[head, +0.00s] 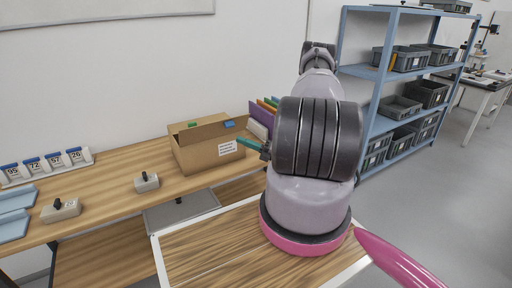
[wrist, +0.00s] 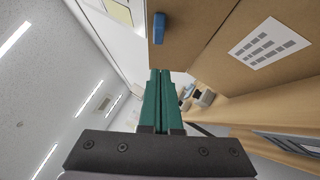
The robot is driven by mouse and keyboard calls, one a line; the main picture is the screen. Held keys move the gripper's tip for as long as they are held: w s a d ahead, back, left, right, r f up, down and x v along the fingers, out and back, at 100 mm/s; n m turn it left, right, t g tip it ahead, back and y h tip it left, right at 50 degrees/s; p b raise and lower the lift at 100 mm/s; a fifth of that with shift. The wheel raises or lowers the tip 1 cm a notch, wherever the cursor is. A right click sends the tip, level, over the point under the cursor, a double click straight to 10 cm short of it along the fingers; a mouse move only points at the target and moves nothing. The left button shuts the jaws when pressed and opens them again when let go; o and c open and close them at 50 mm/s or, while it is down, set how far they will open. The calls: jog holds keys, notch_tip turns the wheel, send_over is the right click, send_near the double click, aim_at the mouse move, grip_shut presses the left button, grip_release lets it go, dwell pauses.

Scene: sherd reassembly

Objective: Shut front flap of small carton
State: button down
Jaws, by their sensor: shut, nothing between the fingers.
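The small cardboard carton (head: 207,155) stands on the wooden bench in the head view, with a white printed label on its right side. Its top edge carries a green tab (head: 192,125) and a blue tab (head: 229,124). A brown panel stands up along the top; I cannot tell which flap it is. My gripper (head: 243,142) points left at the carton's right end, its teal fingers shut and empty. In the wrist view the fingers (wrist: 159,75) are together close to the cardboard (wrist: 215,25) with the blue tab (wrist: 158,28). Whether they touch it cannot be told.
Colored folders (head: 265,107) stand just behind the carton's right side. Small grey boxes with black knobs (head: 146,182) and a row of numbered holders (head: 45,165) are on the bench to the left. A blue shelf (head: 372,72) with grey bins stands at right.

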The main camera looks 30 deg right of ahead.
jog(key=w, duration=0.1)
jog(key=w+r, duration=0.2)
jog(key=w, duration=0.1)
jog(key=shift+a+r, duration=0.1)
jog(key=shift+a, duration=0.25)
jog(key=shift+r, duration=0.1)
